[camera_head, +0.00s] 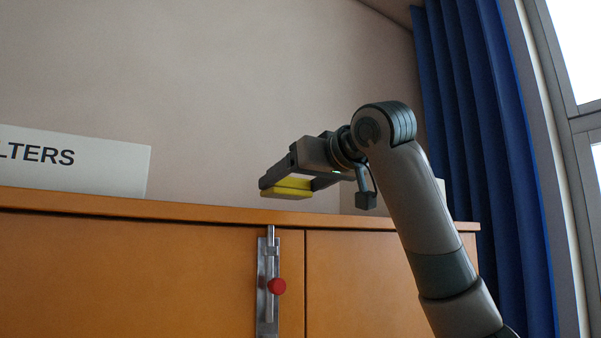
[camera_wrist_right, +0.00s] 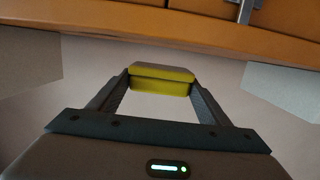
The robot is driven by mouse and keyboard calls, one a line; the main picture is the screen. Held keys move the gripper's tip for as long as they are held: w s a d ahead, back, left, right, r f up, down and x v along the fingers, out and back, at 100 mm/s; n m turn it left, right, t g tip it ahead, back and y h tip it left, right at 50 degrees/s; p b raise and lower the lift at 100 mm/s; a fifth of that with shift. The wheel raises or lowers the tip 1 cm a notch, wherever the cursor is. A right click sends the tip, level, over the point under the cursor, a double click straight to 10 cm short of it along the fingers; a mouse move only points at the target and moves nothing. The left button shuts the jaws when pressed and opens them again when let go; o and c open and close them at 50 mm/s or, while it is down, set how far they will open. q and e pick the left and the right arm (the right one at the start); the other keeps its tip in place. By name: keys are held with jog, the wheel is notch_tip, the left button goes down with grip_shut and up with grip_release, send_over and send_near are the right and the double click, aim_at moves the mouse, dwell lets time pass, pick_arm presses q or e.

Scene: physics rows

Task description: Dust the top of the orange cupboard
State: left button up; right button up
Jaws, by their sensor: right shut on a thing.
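The orange cupboard (camera_head: 150,265) fills the lower part of the head view. I see its top only as a front edge from below, so the top surface is hidden. My right gripper (camera_head: 286,184) is shut on a yellow block with a grey layer (camera_head: 288,190), which looks like a sponge or duster pad. The block shows between the fingers in the right wrist view (camera_wrist_right: 162,82). In the head view it appears above the cupboard's front edge with a small gap in the picture; whether it touches the top is hidden. My left gripper is not in view.
A white box or sign lettered "LTERS" (camera_head: 75,162) stands on the cupboard's left. Another pale box (camera_head: 433,186) is partly hidden behind my right arm. A metal latch with a red knob (camera_head: 277,286) is on the cupboard front. A blue curtain (camera_head: 480,120) hangs at the right.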

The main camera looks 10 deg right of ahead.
aim_at(292, 197)
jog(key=shift+w+a+f+b, duration=0.15)
jog(key=shift+w+f+b, duration=0.15)
jog(key=shift+f+b, duration=0.95)
jog(key=shift+f, duration=0.15)
jog(key=shift+f+b, duration=0.3)
jog(key=shift+f, duration=0.05)
jog(key=shift+w+d+p, duration=0.1)
jog(key=shift+w+d, duration=0.15)
jog(key=shift+d, duration=0.45)
jog(key=shift+w+d+p, duration=0.1)
jog(key=shift+w+d, duration=0.1)
jog(key=shift+d, duration=0.5)
jog(key=shift+w+d+p, duration=0.1)
jog(key=shift+w+d, duration=0.15)
jog(key=shift+d, duration=0.45)
jog(key=shift+w+d+p, duration=0.15)
jog(key=shift+w+d, duration=0.1)
jog(key=shift+d, duration=0.4)
jog(key=shift+w+d+p, duration=0.2)
jog(key=shift+w+d, duration=0.05)
jog(key=shift+d, duration=0.45)
jog(key=shift+w+d+p, duration=0.15)
jog(key=shift+w+d, duration=0.1)
jog(key=shift+d, duration=0.4)
